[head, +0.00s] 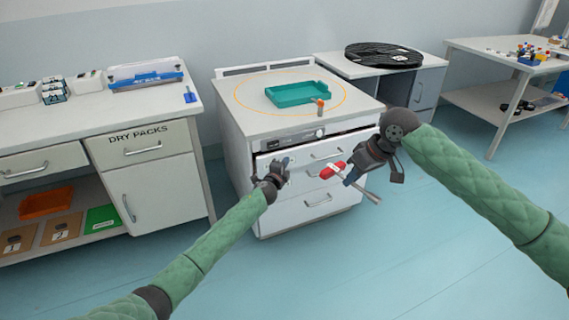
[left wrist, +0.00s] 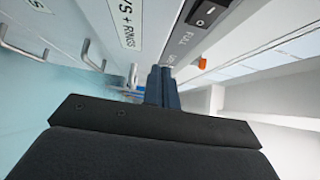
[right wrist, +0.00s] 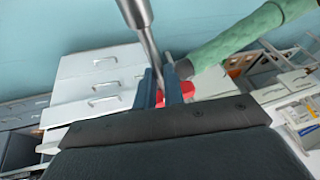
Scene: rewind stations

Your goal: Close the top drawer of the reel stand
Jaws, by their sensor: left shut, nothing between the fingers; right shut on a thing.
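The reel stand (head: 240,140) is a white cabinet in the middle of the head view, with several drawers. Its top drawer (head: 305,156) stands a little out, with a dark gap above its front. My left gripper (head: 284,163) is shut and empty, at the left part of the top drawer's front. In the left wrist view its fingers (left wrist: 162,85) point at the stand's front; contact cannot be told. My right gripper (head: 352,176) is shut on a red-handled tool (head: 333,170) with a grey metal shaft, held in front of the drawers. The tool's shaft shows in the right wrist view (right wrist: 139,30).
On the stand lie a teal tray (head: 290,95) and a small orange-topped item (head: 320,106). A counter marked DRY PACKS (head: 140,130) stands to the left. A black reel (head: 383,55) lies on the cabinet behind right. The blue floor in front is clear.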

